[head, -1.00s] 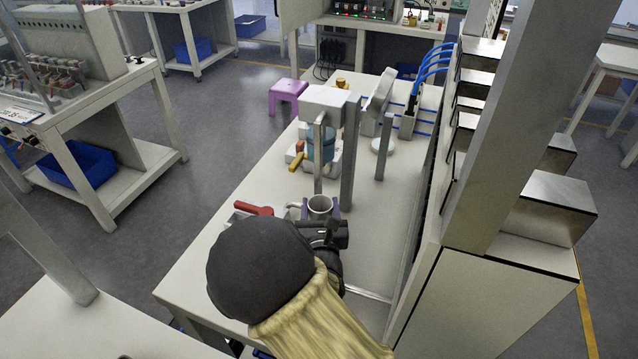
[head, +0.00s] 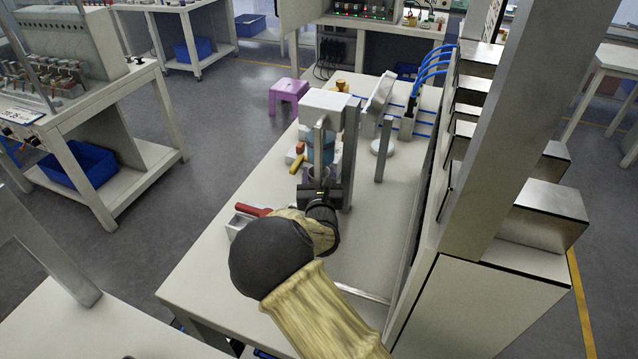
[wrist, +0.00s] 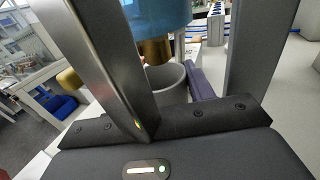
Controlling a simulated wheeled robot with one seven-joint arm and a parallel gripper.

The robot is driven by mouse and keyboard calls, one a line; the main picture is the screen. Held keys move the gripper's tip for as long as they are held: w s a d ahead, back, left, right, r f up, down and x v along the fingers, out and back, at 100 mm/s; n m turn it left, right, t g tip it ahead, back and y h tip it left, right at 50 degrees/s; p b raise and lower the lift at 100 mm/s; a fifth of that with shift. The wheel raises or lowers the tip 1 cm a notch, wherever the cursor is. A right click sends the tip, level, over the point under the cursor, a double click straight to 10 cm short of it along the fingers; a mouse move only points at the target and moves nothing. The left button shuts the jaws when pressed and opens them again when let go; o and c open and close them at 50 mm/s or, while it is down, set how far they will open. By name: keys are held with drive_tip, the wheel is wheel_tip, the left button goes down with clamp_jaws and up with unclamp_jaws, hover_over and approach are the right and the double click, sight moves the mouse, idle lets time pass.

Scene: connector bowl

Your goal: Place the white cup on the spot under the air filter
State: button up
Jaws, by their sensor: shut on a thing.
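The white cup (wrist: 168,82) is held upright in my gripper (head: 319,184), which is shut on it. A purple fingertip pad (wrist: 201,84) lies against the cup's right side in the wrist view; the left fingertip is hidden. The air filter, with its blue bowl (head: 328,149), hangs from a stand on the bench. In the wrist view, the blue bowl (wrist: 160,14) and its brass lower end (wrist: 155,50) appear directly above the cup's rim, close to it. The spot under the filter is hidden behind the cup and gripper, so I cannot tell whether the cup touches it.
A grey post (head: 351,155) stands just right of the filter. A tool with a red handle (head: 252,210) lies at the bench's left edge. A yellow-handled part (head: 297,164) is left of the filter.

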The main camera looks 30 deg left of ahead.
drive_tip(key=shift+w+a, duration=0.15)
drive_tip(key=shift+w, duration=0.15)
drive_tip(key=shift+f, duration=1.7)
drive_tip(key=shift+f, duration=0.15)
drive_tip(key=o, duration=0.7)
drive_tip(key=shift+c, duration=0.2)
drive_tip(key=v, duration=1.2)
